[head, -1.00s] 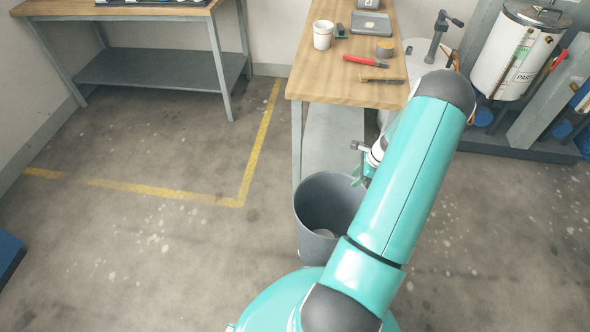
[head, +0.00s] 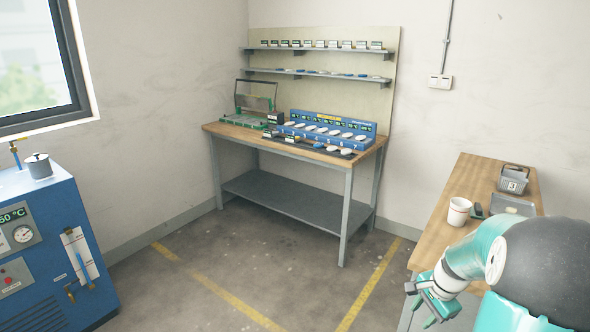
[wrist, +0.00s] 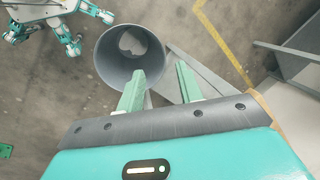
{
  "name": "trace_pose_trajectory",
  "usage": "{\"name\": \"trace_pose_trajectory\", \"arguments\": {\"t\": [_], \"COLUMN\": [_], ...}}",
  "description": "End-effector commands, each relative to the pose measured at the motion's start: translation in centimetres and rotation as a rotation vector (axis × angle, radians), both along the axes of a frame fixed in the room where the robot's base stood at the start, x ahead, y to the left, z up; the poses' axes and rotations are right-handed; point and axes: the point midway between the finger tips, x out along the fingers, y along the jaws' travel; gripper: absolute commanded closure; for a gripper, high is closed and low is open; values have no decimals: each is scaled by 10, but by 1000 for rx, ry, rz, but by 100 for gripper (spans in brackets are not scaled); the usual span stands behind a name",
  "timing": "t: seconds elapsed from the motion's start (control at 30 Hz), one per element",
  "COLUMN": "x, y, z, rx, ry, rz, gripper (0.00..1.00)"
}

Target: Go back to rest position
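My gripper (wrist: 159,88) shows in the wrist view with its two pale green fingers apart and nothing between them. It is open and points down over the floor. A grey bin (wrist: 104,72) stands below and to the left of the fingers, with a pale object (wrist: 131,41) inside it. In the head view my gripper (head: 430,312) is at the lower right, beside the front edge of the wooden side table (head: 440,225). My arm covers part of that table. The bin does not show in the head view.
A white cup (head: 458,212) and a grey box (head: 513,179) stand on the side table. A workbench (head: 270,147) with a blue carousel unit (head: 328,133) stands at the back. A blue machine (head: 50,245) is at the left. Floor with yellow lines (head: 240,307) is clear between them.

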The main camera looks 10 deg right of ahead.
Motion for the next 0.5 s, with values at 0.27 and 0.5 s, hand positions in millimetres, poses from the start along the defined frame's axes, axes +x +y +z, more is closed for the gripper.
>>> {"name": "trace_pose_trajectory", "arguments": {"t": [0.27, 0.5], "x": [-2, -27], "y": [93, 166], "z": [83, 135], "rx": [-154, -279], "ry": [-56, -114], "rz": [368, 667], "gripper": [64, 64]}}
